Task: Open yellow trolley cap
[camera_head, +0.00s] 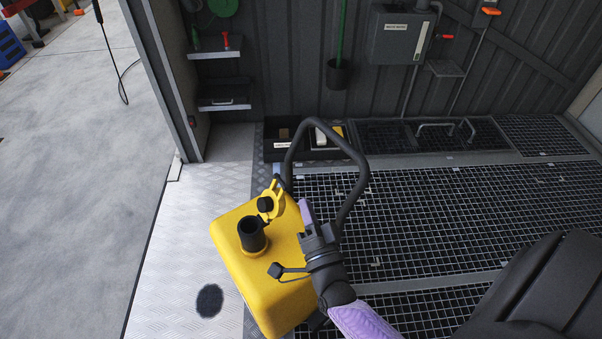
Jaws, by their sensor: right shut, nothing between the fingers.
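The yellow trolley (285,235) stands at the lower centre, partly on the metal plate and partly at the grating. Its black filler neck (252,236) rises from the top, with a dark opening facing up. The yellow cap (275,199) is tilted up behind and to the right of the neck, off the opening, with a black plug part showing. My right gripper (306,210) is shut and empty, just right of the cap; I cannot tell whether they touch. My left gripper is not in view.
The trolley's black looped handle (347,154) arches behind my right gripper. A small black cap on a strap (276,270) sits near my wrist. A black bin (300,152) stands by the back wall. The grating (470,210) to the right is largely clear.

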